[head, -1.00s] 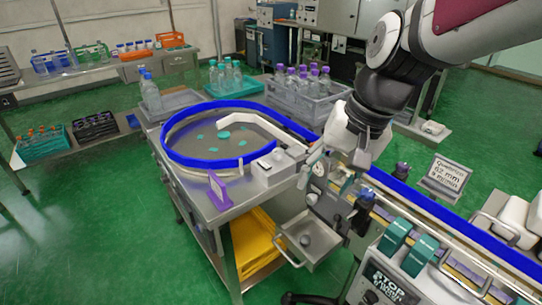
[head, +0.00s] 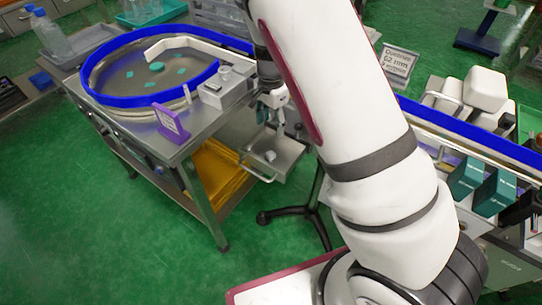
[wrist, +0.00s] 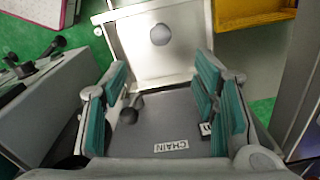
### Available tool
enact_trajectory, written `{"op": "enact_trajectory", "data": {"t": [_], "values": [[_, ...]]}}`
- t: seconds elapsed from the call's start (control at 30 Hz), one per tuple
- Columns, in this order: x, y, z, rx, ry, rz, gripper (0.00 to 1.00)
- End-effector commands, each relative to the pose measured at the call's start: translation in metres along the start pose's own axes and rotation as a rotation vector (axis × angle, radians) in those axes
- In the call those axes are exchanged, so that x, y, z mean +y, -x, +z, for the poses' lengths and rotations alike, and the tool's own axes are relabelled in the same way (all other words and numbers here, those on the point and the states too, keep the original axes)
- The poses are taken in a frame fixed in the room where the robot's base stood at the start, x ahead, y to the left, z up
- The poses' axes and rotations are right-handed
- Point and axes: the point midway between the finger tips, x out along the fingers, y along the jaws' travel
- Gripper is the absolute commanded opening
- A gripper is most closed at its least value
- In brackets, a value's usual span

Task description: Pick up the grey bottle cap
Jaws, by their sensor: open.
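The grey bottle cap (wrist: 160,34) is a small round light-grey piece lying in a shallow metal tray (wrist: 120,45). In the head view the cap (head: 270,155) shows as a small pale spot in the tray (head: 290,160). My gripper (wrist: 162,82) is open, with teal-padded fingers wide apart and nothing held between them. In the wrist view the cap lies beyond the fingertips, near the top middle, apart from both fingers. In the head view my gripper (head: 272,112) hangs above the tray's back side, partly hidden by my arm.
A dark surface labelled CHAIN (wrist: 170,147) and a black knob (wrist: 130,112) show between the fingers. A blue-rimmed round feeder table (head: 150,102) stands behind left of the tray. A yellow bin (head: 215,170) sits below. A blue-edged conveyor (head: 470,130) runs right.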

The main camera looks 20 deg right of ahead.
Motion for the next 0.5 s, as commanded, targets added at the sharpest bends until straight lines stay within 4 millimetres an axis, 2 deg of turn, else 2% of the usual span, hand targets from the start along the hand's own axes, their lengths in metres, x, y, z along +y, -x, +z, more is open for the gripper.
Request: {"op": "enact_trajectory", "data": {"t": [0.33,0.5], "values": [[0.001,-0.059,-0.001,0.001,-0.003,0.005,0.54],[0.001,-0.080,-0.001,0.001,-0.001,0.003,0.54]]}}
